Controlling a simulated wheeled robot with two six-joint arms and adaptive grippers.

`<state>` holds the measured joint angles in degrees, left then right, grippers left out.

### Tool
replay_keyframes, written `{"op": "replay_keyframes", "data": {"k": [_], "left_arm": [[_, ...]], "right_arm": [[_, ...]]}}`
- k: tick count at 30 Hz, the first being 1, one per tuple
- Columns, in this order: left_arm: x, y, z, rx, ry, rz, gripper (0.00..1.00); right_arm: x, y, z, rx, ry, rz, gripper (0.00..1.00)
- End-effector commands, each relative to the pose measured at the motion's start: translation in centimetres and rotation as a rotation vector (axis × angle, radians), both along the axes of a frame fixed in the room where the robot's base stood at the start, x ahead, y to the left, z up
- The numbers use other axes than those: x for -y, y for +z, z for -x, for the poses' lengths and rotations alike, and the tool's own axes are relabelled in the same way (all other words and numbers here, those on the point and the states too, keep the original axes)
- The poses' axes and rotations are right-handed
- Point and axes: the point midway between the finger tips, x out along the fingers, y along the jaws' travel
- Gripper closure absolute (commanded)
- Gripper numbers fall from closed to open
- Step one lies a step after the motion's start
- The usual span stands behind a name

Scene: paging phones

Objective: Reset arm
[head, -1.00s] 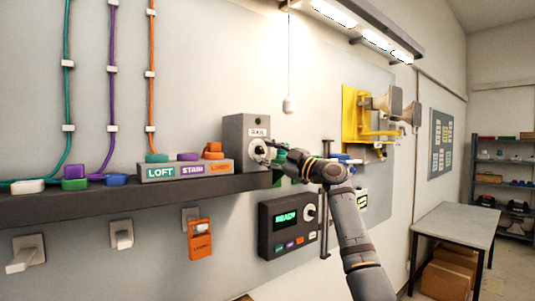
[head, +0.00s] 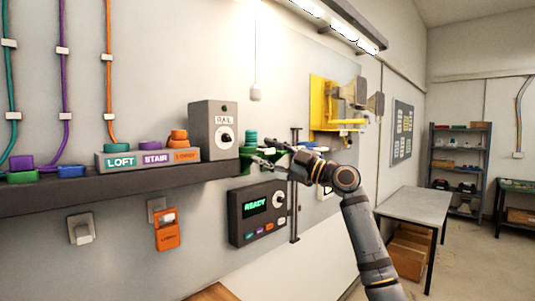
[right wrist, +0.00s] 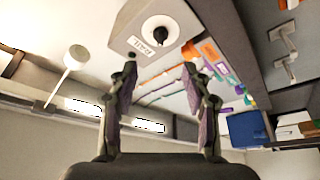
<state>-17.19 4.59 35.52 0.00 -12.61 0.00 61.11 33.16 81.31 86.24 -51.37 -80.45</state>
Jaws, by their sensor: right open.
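My right gripper (head: 268,155) is open and empty. It reaches in from the right, at the shelf's right end, to the right of the grey RAIL box (head: 201,128) and apart from it. The box's dial (head: 224,137) has a dark knob and is uncovered. In the right wrist view the two fingers (right wrist: 161,70) stand wide apart, with the RAIL box (right wrist: 130,35) beyond them and nothing between them. A green holder (head: 249,152) is close by the fingertips; whether they touch it I cannot tell. My left gripper is not in view.
The dark shelf (head: 110,187) carries the LOFT/STAIR/LOBBY block (head: 140,160). Below it hang an orange phone (head: 166,236) and a READY panel (head: 240,227). A yellow bracket (head: 322,103) with horns is on the wall. A table (head: 415,203) stands right; floor beyond is open.

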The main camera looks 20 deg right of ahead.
Motion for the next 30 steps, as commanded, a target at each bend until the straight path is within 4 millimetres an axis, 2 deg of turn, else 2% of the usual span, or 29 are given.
{"op": "replay_keyframes", "data": {"k": [12,14,16,17,20,21,23,24,26,27,29,30], "left_arm": [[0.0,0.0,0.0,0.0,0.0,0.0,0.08],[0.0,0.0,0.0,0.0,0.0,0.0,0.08],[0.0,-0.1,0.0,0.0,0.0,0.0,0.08],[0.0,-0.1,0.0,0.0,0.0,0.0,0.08],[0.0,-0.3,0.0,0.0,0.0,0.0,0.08],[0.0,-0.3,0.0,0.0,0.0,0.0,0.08],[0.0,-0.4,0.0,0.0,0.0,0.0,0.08],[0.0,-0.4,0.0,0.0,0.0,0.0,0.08],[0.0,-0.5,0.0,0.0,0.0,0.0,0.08],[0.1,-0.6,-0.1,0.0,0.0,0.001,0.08],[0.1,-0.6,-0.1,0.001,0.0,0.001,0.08],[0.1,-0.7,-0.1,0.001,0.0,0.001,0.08]], "right_arm": [[0.0,-0.1,-0.1,-0.002,-0.001,-0.001,0.51],[0.1,-0.9,-0.6,-0.019,-0.006,-0.008,0.51],[0.5,-3.4,-1.9,-0.072,-0.025,-0.031,0.51],[0.8,-5.0,-2.8,-0.106,-0.037,-0.047,0.51],[1.9,-12.4,-6.0,-0.253,-0.098,-0.112,0.51],[2.3,-15.9,-7.1,-0.318,-0.126,-0.139,0.51],[3.0,-21.2,-8.4,-0.411,-0.171,-0.176,0.51],[3.3,-24.7,-8.9,-0.47,-0.202,-0.199,0.51],[3.9,-30.1,-9.4,-0.558,-0.249,-0.229,0.51],[4.2,-33.8,-9.5,-0.614,-0.28,-0.249,0.51],[4.6,-39.2,-9.3,-0.696,-0.328,-0.272,0.51],[4.8,-42.8,-8.9,-0.749,-0.36,-0.287,0.51]]}}
